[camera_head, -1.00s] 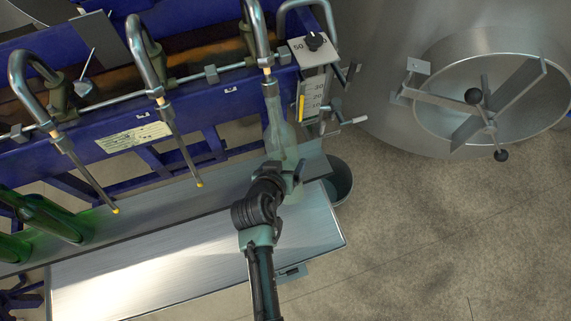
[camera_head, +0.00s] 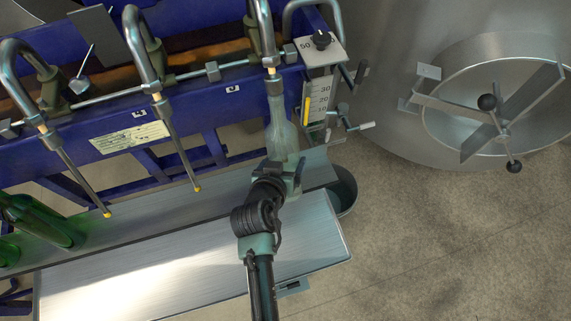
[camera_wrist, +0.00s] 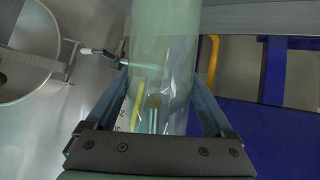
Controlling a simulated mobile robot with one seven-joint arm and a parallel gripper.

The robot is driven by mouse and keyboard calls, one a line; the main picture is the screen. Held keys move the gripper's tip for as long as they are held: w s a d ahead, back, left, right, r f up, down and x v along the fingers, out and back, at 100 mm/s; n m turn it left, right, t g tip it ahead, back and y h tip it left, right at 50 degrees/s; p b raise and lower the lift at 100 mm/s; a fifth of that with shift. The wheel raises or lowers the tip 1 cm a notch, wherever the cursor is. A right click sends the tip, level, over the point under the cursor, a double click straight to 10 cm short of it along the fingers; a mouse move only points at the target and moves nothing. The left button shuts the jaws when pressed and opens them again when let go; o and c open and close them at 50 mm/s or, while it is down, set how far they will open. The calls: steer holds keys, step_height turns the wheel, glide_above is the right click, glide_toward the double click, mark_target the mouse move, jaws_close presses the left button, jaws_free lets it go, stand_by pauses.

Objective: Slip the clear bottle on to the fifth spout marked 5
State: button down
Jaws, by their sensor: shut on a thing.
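The clear bottle (camera_head: 281,135) stands roughly upright, slightly tilted, under the rightmost visible spout (camera_head: 265,35). Its mouth sits just below that spout's pale ring, and the spout's long tube does not show outside the bottle, so the neck appears to be around it. My gripper (camera_head: 281,172) is shut on the lower part of the bottle, above the steel shelf. In the wrist view the bottle (camera_wrist: 165,60) fills the space between my fingers (camera_wrist: 162,112). The number on this spout is not readable.
Two bare spouts (camera_head: 176,150) (camera_head: 75,175) with yellow tips hang to the left. Green bottles (camera_head: 40,222) stand at far left on the steel shelf (camera_head: 165,217). A large steel tank (camera_head: 400,60) stands beyond.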

steer(key=shift+w+a+f+t+b, duration=0.15)
steer(key=shift+w+f+t+b, duration=0.25)
steer(key=shift+b, duration=0.55)
steer(key=shift+w+a+f+t+b, duration=0.2)
steer(key=shift+w+b, duration=0.35)
steer(key=shift+b, duration=0.4)
steer(key=shift+w+a+f+t+b, duration=0.2)
steer(key=shift+w+b, duration=0.3)
steer(key=shift+b, duration=0.45)
steer(key=shift+w+f+m+b, duration=0.1)
steer(key=shift+w+m+b, duration=0.25)
steer(key=shift+b, duration=0.3)
steer(key=shift+s+f+b, duration=0.1)
steer(key=shift+f+b, duration=0.65)
steer(key=shift+f, duration=0.2)
